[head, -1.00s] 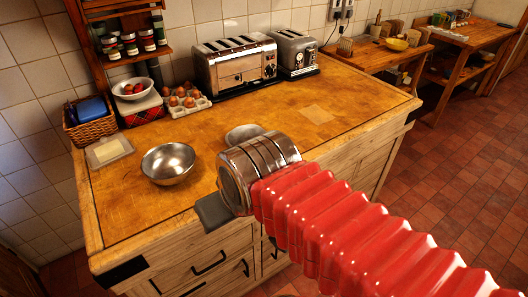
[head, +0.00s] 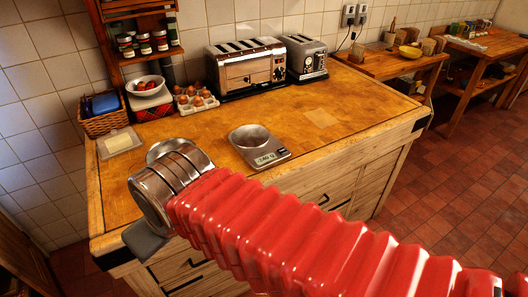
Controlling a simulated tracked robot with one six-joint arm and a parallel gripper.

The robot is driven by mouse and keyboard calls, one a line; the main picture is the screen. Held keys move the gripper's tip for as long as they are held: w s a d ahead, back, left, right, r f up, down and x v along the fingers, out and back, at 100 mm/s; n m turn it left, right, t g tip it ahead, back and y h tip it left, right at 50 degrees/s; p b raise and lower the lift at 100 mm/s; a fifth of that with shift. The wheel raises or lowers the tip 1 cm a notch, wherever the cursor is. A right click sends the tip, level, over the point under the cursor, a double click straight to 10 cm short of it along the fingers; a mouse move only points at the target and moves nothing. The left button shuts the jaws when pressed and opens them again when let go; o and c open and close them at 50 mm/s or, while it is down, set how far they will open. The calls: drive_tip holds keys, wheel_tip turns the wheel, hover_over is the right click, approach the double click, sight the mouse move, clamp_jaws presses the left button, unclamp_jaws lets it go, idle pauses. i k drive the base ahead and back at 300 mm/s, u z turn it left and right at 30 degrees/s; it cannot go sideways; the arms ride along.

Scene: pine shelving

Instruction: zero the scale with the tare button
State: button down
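The kitchen scale (head: 279,162) sits on the wooden worktop near its front edge. A small metal bowl or pan (head: 250,137) rests on top of it. Its front display is lit with dark digits too small to read surely, and I cannot make out the tare button. My gripper (head: 146,241) is at the lower left, beyond the worktop's front edge and left of the scale, clear of it. Only a dark grey end part shows past my metal wrist, so I cannot see whether the fingers are open.
A metal bowl (head: 166,148) stands partly hidden behind my wrist. At the back are an egg tray (head: 198,106), a large toaster (head: 247,70) and a smaller toaster (head: 307,60). The worktop right of the scale is mostly clear.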

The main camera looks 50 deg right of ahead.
sight(282, 151)
drive_tip(key=u, duration=0.7)
drive_tip(key=k, duration=1.25)
drive_tip(key=z, duration=0.85)
drive_tip(key=i, duration=1)
drive_tip(key=z, duration=0.05)
